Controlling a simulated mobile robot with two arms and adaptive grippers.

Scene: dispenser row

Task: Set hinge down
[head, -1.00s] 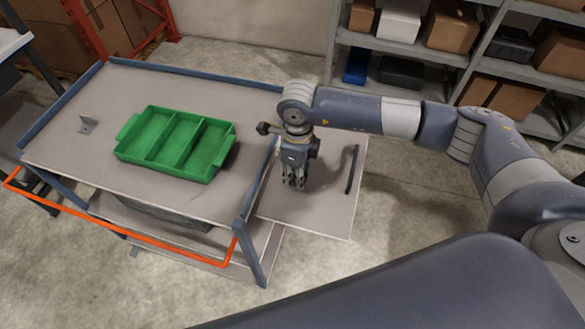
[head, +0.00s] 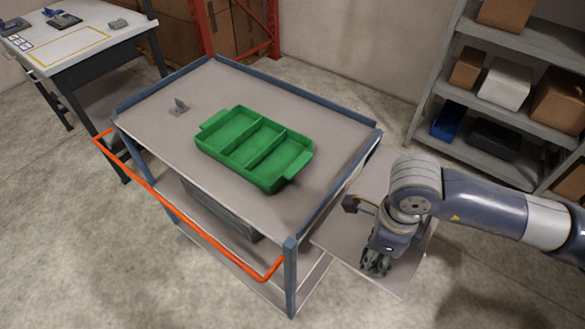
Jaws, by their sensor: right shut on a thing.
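My right gripper (head: 376,263) points down over the side shelf at the cart's right end. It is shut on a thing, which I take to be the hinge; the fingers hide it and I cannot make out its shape. I cannot tell whether it touches the shelf. My left gripper is not in view.
A green tray with three compartments (head: 240,165) sits empty mid-cart. The side shelf (head: 340,240) has free room around my gripper. An orange handle (head: 190,215) runs along the cart's near-left side. A workbench (head: 75,45) stands back left, shelving with boxes (head: 520,60) right.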

